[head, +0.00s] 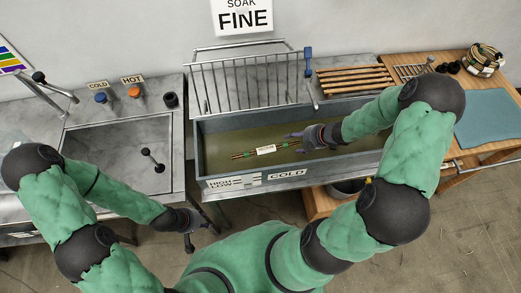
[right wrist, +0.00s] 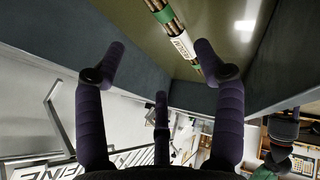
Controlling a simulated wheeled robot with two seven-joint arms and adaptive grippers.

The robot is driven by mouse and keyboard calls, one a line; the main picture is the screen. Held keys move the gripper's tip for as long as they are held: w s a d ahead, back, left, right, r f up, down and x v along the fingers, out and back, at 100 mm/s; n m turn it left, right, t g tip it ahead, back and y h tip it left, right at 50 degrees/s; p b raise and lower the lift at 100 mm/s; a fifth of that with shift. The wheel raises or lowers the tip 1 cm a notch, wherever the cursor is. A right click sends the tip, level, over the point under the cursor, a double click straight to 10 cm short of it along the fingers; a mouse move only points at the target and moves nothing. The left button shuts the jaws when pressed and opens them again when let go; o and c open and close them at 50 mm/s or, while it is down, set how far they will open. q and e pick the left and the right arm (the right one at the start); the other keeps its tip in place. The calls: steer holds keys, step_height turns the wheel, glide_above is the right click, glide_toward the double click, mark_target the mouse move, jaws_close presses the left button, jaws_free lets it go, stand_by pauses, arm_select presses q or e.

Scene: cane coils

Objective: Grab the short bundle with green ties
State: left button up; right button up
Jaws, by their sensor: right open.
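The short bundle (head: 266,150) of thin canes lies in the long grey trough of murky water. It has a white label around its middle and green ties, which show clearly in the right wrist view (right wrist: 181,43). My right gripper (head: 292,135) is over the trough, just above and right of the bundle. In the right wrist view its fingers (right wrist: 160,65) are spread and empty, with the bundle beyond them, apart from them. My left gripper (head: 190,238) hangs low in front of the counter, away from the bundle. Its fingers are too small to read.
The trough (head: 217,185) has raised walls and HIGH, LOW and COLD labels in front. A wire rack (head: 245,85) stands behind it. A sink (head: 115,150) is at left. A wooden table at right holds a blue mat (head: 487,118) and a cane coil (head: 485,60).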

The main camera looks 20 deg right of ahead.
mark_target(281, 145)
steer(key=b+x, duration=0.2)
steer(key=x, duration=0.3)
steer(key=shift+f, duration=0.3)
steer(key=b+x, duration=0.1)
steer(key=x, duration=0.1)
steer(key=b+x, duration=0.1)
steer(key=x, duration=0.1)
steer(key=shift+s+a+f, duration=0.1)
steer(key=shift+s+a, duration=0.15)
steer(key=shift+s, duration=0.05)
steer(key=shift+w+a+f+b, duration=0.15)
steer(key=shift+w+f+b, duration=0.2)
steer(key=shift+f+b, duration=0.1)
steer(key=shift+c, duration=0.3)
steer(key=c, duration=1.2)
